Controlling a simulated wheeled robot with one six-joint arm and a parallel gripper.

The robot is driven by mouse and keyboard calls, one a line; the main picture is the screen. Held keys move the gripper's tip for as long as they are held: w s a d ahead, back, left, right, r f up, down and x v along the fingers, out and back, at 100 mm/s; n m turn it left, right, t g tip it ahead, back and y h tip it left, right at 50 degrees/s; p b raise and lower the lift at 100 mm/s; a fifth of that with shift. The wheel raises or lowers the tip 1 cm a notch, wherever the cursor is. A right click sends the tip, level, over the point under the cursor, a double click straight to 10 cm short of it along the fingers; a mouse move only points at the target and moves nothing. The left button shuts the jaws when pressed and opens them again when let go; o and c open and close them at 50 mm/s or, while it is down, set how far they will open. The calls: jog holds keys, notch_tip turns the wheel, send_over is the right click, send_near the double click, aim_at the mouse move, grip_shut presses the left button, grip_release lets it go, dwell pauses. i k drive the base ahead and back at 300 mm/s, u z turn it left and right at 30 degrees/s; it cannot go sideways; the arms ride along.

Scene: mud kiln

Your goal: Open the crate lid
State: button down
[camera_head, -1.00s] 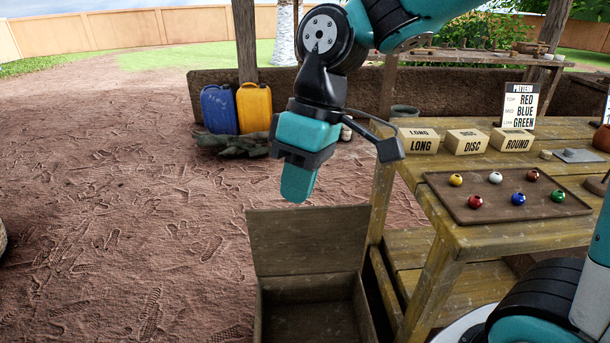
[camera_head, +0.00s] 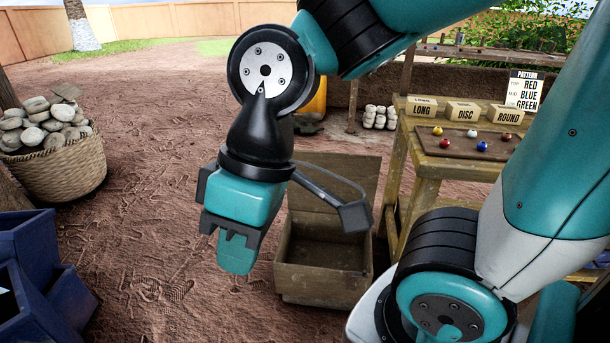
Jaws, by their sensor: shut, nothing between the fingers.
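The wooden crate (camera_head: 322,287) stands on the dirt floor beside the table. Its lid (camera_head: 343,172) is raised upright at the back, and the inside that shows looks empty. My gripper (camera_head: 236,262) is shut and empty, pointing down in front of the crate's left side in the picture. It appears apart from both crate and lid.
A wooden table (camera_head: 425,168) with a tray (camera_head: 465,150) of coloured beads stands right of the crate. A basket (camera_head: 60,170) of stones is at the left, with blue bins (camera_head: 28,250) below it. Open dirt lies between them.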

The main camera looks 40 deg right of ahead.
aim_at(363, 170)
jog(key=u, duration=0.15)
jog(key=i, duration=0.65)
jog(key=z, duration=0.75)
jog(key=i, duration=0.75)
jog(key=z, duration=0.8)
